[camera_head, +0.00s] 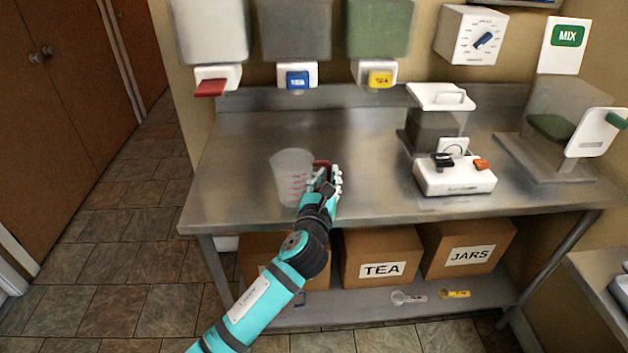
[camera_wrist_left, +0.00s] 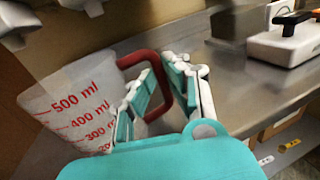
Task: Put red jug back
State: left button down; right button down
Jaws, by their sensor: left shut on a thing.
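The red jug is a translucent measuring jug (camera_head: 291,178) with red marks and a red handle. It is upright over the left front part of the steel table (camera_head: 240,150); I cannot tell whether its base touches the top. My left gripper (camera_head: 326,174) is shut on the handle, at the jug's right side. In the left wrist view the jug (camera_wrist_left: 80,105) shows its ml marks, and the red handle (camera_wrist_left: 150,57) passes between the fingers of my left gripper (camera_wrist_left: 160,85). My right gripper is not in view.
Dispensers with red (camera_head: 210,87), blue (camera_head: 298,80) and yellow (camera_head: 380,79) taps hang at the back. A white device (camera_head: 455,178) and a clear box with a green part (camera_head: 560,125) stand to the right. Boxes labelled TEA (camera_head: 383,249) and JARS (camera_head: 470,238) sit on the lower shelf.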

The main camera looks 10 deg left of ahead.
pick_arm(q)
jog(key=shift+w+a+f+b, duration=0.15)
jog(key=shift+w+a+f, duration=0.7)
jog(key=shift+f, duration=0.15)
jog(key=shift+w+a+f+b, duration=0.15)
jog(key=shift+w+a+f, duration=0.6)
jog(key=shift+f, duration=0.25)
jog(key=c, duration=1.4)
grip_release()
jog(key=shift+f, duration=0.1)
jog(key=shift+o, duration=0.2)
